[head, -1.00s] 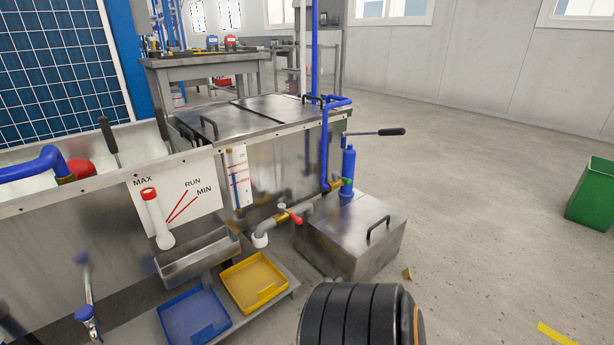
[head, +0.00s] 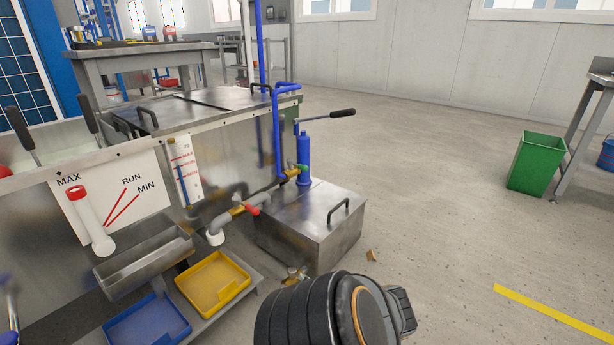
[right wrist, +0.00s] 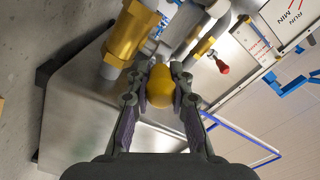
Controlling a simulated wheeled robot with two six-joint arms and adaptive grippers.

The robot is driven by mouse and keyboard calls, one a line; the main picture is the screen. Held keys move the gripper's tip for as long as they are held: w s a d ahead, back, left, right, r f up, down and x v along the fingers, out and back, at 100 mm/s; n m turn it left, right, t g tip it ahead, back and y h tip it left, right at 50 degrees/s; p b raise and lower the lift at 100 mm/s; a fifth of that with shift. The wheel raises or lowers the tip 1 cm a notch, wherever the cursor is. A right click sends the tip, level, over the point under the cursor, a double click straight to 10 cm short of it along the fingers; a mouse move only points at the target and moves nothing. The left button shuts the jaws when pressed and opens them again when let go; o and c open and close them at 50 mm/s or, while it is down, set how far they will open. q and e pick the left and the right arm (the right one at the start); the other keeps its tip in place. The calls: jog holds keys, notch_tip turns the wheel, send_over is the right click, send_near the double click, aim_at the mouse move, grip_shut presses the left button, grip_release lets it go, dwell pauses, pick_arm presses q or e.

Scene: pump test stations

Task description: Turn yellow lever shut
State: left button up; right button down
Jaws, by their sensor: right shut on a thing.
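The yellow lever (right wrist: 160,88) shows in the right wrist view as a rounded yellow grip, seen nearly end-on. My right gripper (right wrist: 160,72) is shut on it, one finger on each side. A brass valve body (right wrist: 127,42) with a grey pipe end lies just beyond, at the upper left. In the head view, my dark right arm covers the lever and the fingers. A small brass fitting (head: 291,275) shows just above that arm, in front of the metal box. How far the lever is turned cannot be told. My left gripper is not in view.
A steel box (head: 315,235) with a black handle stands behind my right arm. A red-handled valve (head: 251,210) sits on the pipe from the tank. Yellow (head: 213,283) and blue (head: 147,325) trays lie left. A green bin (head: 537,162) stands right; the floor between is mostly clear.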

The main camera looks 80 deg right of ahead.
dwell(0.3)
jog(key=c, duration=1.2)
grip_release()
jog(key=shift+f, duration=0.1)
jog(key=v, duration=1.2)
